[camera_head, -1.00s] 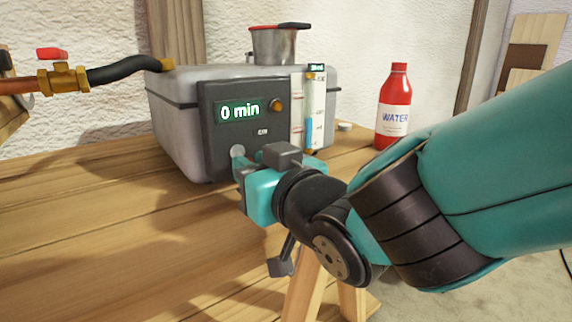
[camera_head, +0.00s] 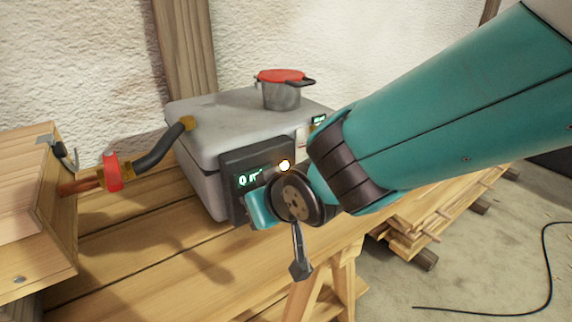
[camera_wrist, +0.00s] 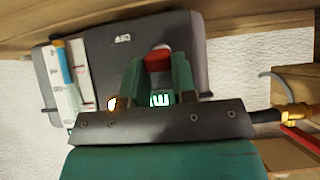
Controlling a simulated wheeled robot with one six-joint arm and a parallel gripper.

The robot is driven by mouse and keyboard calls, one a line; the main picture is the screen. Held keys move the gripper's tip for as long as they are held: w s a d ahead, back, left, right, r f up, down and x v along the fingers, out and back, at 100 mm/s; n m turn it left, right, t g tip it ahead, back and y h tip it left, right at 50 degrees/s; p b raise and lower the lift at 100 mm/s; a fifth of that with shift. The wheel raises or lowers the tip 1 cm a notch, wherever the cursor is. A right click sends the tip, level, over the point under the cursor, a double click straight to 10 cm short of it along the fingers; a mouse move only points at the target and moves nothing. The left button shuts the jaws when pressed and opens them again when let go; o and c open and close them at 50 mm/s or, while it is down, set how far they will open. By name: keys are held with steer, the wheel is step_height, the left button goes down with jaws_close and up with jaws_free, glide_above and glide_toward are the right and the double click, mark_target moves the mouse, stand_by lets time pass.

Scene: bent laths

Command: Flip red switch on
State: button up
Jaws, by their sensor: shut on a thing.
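The red switch (camera_wrist: 158,57) sits on the dark front panel (camera_wrist: 105,60) of the grey box and shows between my green fingers in the wrist view. My gripper (camera_wrist: 158,72) is shut on it, with one finger on each side. In the head view my gripper (camera_head: 258,210) is at the lower front of the box (camera_head: 215,135), and my wrist hides the switch there. The round lamp (camera_head: 284,165) on the panel glows bright yellow-white. The green display (camera_head: 249,180) reads 0, with the rest partly covered.
A metal pot (camera_head: 281,95) with a red top stands on the box. A black hose (camera_head: 160,150) links the box to a pipe valve with a red handle (camera_head: 112,172). The wooden bench (camera_head: 150,240) is clear in front. Laths (camera_head: 425,220) lie stacked at right.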

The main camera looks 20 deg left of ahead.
steer(key=shift+w+a+r+g+h+p, duration=0.1)
steer(key=shift+r+g+h+p, duration=0.4)
steer(key=shift+p, duration=0.65)
steer(key=shift+f+h, duration=0.25)
steer(key=shift+h, duration=0.05)
steer(key=o, duration=0.9)
steer(key=p+v, duration=0.1)
steer(key=v, duration=1.6)
steer(key=shift+r, duration=0.2)
